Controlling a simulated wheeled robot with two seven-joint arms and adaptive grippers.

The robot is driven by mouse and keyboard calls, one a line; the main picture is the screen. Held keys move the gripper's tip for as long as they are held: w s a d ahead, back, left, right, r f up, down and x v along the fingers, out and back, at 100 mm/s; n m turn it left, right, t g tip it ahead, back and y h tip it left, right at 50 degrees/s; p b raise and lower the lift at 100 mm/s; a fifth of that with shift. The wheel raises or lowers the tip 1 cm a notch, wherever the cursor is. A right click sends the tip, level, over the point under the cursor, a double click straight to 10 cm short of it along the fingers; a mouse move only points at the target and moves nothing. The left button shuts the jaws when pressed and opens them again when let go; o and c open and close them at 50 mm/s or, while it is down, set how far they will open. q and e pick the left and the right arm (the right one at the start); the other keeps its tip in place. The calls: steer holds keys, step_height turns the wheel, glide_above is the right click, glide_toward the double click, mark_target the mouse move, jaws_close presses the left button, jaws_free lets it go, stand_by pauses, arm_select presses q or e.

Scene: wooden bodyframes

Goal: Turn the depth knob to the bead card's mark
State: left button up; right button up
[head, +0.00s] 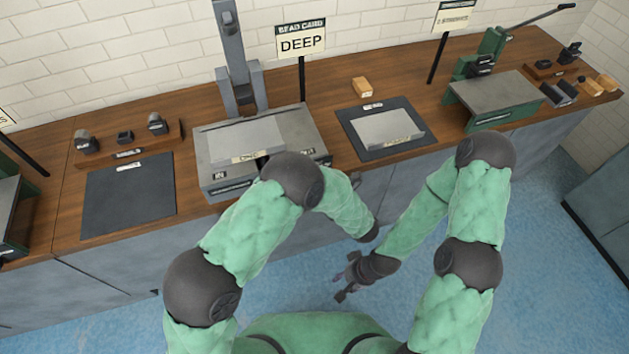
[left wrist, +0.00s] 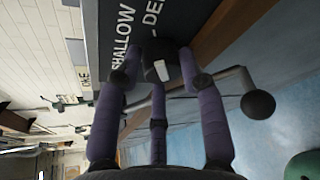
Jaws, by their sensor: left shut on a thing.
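The bead card (head: 301,40) on its post reads DEEP. In the left wrist view, a dark depth knob (left wrist: 157,66) with a pale mark sits on a dark panel (left wrist: 175,15) lettered SHALLOW and, partly cut off, DE. A white tick lies between the words. The purple fingers of my left gripper (left wrist: 160,75) are closed around the knob. I cannot tell exactly where the mark points. In the head view, my left gripper and the knob are hidden. My right gripper (head: 350,281) hangs open and empty in front of the counter.
A grey machine (head: 310,135) stands on the wooden counter (head: 320,88). A ball-ended crank (left wrist: 258,104) is close beside my left fingers. A dark mat (head: 372,150) bears a grey plate. A green machine (head: 490,105) stands at right. The blue floor is clear around my right gripper.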

arm_select(q)
steer(key=o, duration=1.1)
steer(key=shift+d+f, duration=0.2)
steer(key=shift+f, duration=0.05)
steer(key=shift+c, duration=0.2)
steer(key=shift+a+r, duration=0.1)
steer(key=shift+r, duration=0.05)
step_height(320, 180, up, 10)
